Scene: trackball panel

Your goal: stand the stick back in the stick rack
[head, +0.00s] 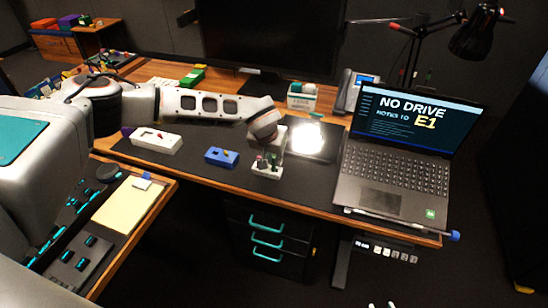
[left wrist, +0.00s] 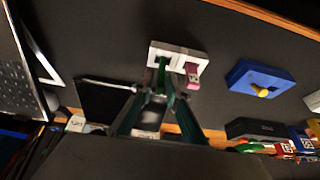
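The small white stick rack (head: 267,172) stands on the dark desk mat below my left gripper (head: 270,152). It also shows in the left wrist view (left wrist: 197,52), with a pink stick (left wrist: 191,70) at its right. A green stick (left wrist: 162,64) is at its left hole, its end between the fingertips of my left gripper (left wrist: 163,82). The fingers are close together around this stick, which seems gripped. The green stick's lower end meets the rack; how deep it sits is hidden.
A blue block (head: 221,156) with a yellow knob and a long white box (head: 156,141) stand left of the rack. The open laptop (head: 394,170) is to the right. The monitor (head: 275,40) and a white bin (head: 301,98) are behind. The mat's front strip is clear.

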